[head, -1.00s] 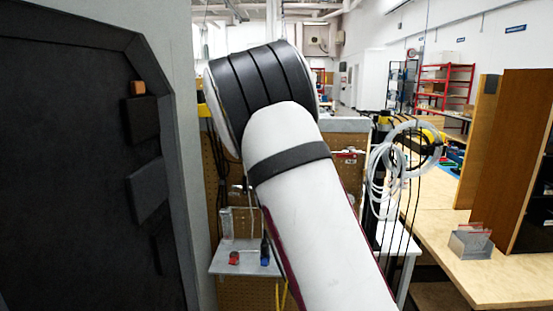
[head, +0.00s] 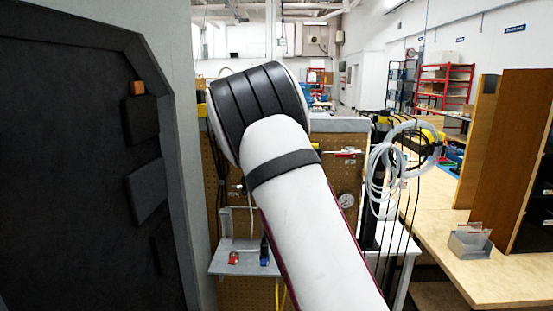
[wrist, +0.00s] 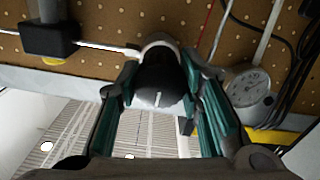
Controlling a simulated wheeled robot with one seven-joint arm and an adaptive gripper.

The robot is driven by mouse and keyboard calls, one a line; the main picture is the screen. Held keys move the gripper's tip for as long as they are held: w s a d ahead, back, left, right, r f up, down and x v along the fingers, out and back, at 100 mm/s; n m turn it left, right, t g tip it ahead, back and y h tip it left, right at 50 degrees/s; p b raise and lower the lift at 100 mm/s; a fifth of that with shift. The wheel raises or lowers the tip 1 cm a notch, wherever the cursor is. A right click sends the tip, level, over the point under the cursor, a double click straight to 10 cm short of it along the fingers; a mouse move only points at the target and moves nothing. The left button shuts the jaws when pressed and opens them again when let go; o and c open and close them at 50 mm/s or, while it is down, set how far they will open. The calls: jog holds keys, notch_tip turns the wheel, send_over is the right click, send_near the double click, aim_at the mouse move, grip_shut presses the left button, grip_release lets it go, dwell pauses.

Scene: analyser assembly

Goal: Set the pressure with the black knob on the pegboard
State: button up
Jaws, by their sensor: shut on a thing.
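The black knob (wrist: 162,88) shows in the wrist view below a pale round collar, with a short white line on its face. My gripper (wrist: 160,74) has its green-sided fingers on both sides of the knob and is shut on it. The knob is at the pegboard (wrist: 110,18), whose bare part also shows in the head view (head: 328,168). A round pressure gauge (wrist: 248,88) is right of the knob; its needle is too small to read. It shows in the head view (head: 346,200) too. My arm hides the knob and gripper in the head view.
A black block (wrist: 48,38) on a thin rod is left of the knob. Dark cables (wrist: 292,85) hang right of the gauge. A small shelf (head: 228,262) holds red and blue parts. A coiled white hose (head: 384,170) hangs at right.

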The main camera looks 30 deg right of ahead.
jog(key=shift+m+b, duration=0.3)
jog(key=shift+b, duration=0.05)
jog(key=m+b, duration=0.3)
jog(key=b, duration=0.1)
jog(key=shift+w+f+m, duration=0.1)
jog(key=shift+m, duration=0.2)
jog(key=m+b, duration=0.3)
jog(key=b, duration=0.2)
jog(key=shift+m, duration=0.4)
jog(key=m+b, duration=0.3)
jog(key=b, duration=0.2)
jog(key=shift+f, duration=0.1)
jog(key=m+b, duration=0.5)
jog(key=b, duration=0.1)
jog(key=m+b, duration=0.9)
jog(key=m, duration=0.3)
jog(key=shift+m, duration=0.3)
